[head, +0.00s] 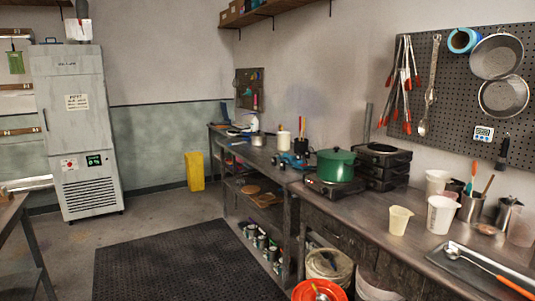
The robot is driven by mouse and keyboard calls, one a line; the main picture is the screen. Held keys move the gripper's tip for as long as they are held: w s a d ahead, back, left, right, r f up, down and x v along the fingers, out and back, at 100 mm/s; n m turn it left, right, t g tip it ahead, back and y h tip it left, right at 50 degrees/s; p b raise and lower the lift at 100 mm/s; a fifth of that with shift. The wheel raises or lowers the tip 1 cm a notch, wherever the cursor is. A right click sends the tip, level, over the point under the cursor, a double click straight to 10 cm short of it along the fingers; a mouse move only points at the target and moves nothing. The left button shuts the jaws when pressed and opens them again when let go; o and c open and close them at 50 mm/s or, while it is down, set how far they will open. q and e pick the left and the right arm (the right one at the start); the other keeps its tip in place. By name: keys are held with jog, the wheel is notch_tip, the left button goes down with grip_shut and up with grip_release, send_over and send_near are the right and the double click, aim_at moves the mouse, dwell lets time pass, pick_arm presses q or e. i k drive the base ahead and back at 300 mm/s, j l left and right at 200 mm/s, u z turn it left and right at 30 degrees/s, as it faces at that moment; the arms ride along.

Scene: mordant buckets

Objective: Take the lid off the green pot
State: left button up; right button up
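The green pot (335,170) stands upright on a dark hot plate (331,188) on the workbench along the right wall. Its green lid (336,154) sits on top and covers the opening, with a small knob in the middle. Neither of my grippers shows in the head view.
Buckets (330,265) and an orange basin (318,290) sit below. A black floor mat (180,268) lies clear before the bench.

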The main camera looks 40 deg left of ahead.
aim_at(335, 153)
jog(key=u, duration=0.8)
jog(key=i+j+u, duration=0.4)
jog(key=i, duration=0.15)
jog(key=i+u, duration=0.4)
jog(key=i, duration=0.15)
jog(key=i+u, duration=0.4)
jog(key=i, duration=0.15)
jog(key=i+z, duration=0.1)
jog(key=i, duration=0.4)
jog(key=i+j+z, duration=0.15)
jog(key=i, duration=0.3)
jog(key=i+j+z, duration=0.1)
jog(key=i, duration=0.4)
